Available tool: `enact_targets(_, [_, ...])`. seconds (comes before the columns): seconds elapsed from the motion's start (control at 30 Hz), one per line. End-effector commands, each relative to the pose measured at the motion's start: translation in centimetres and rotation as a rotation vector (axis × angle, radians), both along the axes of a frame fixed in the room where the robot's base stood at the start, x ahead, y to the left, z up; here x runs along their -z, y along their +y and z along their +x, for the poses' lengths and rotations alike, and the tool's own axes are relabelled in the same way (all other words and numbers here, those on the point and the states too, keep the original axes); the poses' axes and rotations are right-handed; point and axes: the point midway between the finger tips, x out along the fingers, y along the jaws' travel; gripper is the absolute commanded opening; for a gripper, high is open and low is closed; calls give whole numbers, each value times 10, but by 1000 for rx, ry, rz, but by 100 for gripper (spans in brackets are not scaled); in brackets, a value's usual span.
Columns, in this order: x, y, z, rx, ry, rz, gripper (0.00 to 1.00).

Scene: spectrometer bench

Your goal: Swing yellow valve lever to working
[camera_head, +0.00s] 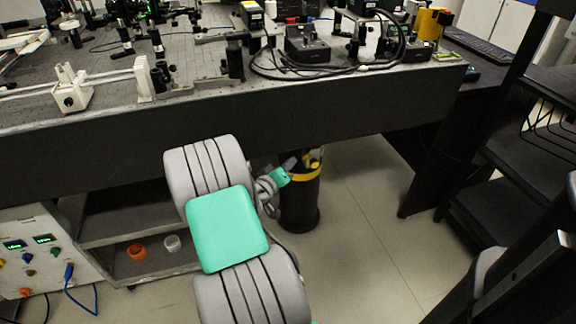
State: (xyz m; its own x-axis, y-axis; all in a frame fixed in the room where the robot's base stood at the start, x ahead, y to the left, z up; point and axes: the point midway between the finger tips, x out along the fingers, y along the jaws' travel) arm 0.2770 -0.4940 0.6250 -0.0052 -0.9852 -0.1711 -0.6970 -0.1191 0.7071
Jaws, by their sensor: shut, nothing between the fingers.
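A black cylinder (299,212) stands on the floor under the bench edge, with yellow parts (313,164) near its top. I cannot tell which of this yellow is the valve lever or how the lever is turned, as it is small and partly covered by my wrist. My gripper (289,164) is small in view at the end of my grey and green arm. It is shut and empty, close in front of the cylinder's upper left side. I cannot tell whether it touches the cylinder or the yellow parts.
The optics bench (330,109) runs across above the cylinder, its thick dark edge close overhead. A shelf (150,232) with orange and white rings stands left, beside a control panel (40,250). A black rack (510,160) stands right. The floor (365,230) between is clear.

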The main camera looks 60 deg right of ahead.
Motion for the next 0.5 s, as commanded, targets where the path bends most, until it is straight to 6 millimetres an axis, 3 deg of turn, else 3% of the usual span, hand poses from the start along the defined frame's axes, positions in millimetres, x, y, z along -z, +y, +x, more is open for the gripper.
enact_targets(0.23, [10,-49,0,1,-2,-1,0])
enact_targets(0.5, [12,-65,2,-6,-1,0,0])
